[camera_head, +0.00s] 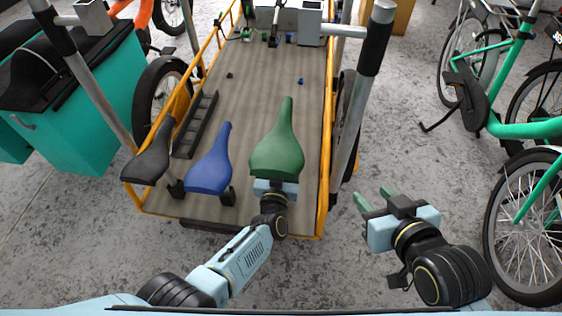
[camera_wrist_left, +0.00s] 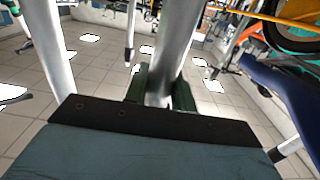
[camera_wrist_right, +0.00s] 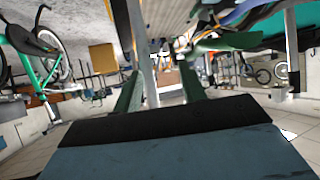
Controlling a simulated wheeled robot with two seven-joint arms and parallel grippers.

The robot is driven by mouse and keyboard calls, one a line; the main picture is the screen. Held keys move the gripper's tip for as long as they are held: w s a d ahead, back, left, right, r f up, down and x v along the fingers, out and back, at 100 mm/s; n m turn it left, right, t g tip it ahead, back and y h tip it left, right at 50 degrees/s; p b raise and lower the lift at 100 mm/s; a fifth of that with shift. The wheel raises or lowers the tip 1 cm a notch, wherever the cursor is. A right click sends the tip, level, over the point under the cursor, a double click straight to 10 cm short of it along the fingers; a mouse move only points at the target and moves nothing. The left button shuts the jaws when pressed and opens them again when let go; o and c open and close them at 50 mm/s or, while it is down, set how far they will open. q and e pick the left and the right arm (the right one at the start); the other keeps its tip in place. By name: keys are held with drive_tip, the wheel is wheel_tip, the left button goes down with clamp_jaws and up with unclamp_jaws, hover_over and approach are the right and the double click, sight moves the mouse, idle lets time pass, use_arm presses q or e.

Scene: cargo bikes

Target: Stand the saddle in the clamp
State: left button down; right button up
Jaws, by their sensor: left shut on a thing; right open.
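The green saddle (camera_head: 278,145) is over the cargo bed, nose pointing away from me. My left gripper (camera_head: 275,186) is under its rear end. In the left wrist view its green fingers (camera_wrist_left: 160,92) are closed around a silver post (camera_wrist_left: 165,40), seemingly the saddle's seatpost. The blue saddle (camera_head: 208,168) and black saddle (camera_head: 150,155) are to the left. Black brackets (camera_head: 228,197) show beside the blue saddle; I cannot tell whether one is the clamp. My right gripper (camera_head: 376,199) is open and empty, right of the bed. The green saddle hides the bed beneath it.
The wooden bed (camera_head: 245,100) has yellow rails and a black rack (camera_head: 195,125). A teal box (camera_head: 100,110) is left, a green bike (camera_head: 520,125) right.

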sight(281, 143)
drive_tip(key=shift+s+d+f+g+h+p, duration=0.7)
drive_tip(key=shift+s+d+f+g, duration=0.45)
drive_tip(key=shift+s+f+g, duration=1.1)
drive_tip(key=shift+s+d+f+g+h+p, duration=0.5)
drive_tip(key=shift+s+d+f+g+p, duration=0.85)
drive_tip(key=shift+s, duration=1.7)
use_arm(q)
drive_tip(key=shift+r+p, duration=0.5)
drive_tip(key=shift+r, duration=2.35)
drive_tip(key=shift+r+p, duration=0.7)
drive_tip(key=shift+r, duration=0.05)
drive_tip(key=shift+r+p, duration=0.45)
drive_tip(key=shift+p, duration=0.05)
use_arm(e)
drive_tip(key=d+f+g, duration=0.1)
drive_tip(key=d+f, duration=0.2)
drive_tip(key=f, duration=0.8)
drive_tip(key=shift+w+d+g+h, duration=0.25)
drive_tip(key=shift+d+g+h, duration=0.05)
drive_tip(key=shift+d+h, duration=0.1)
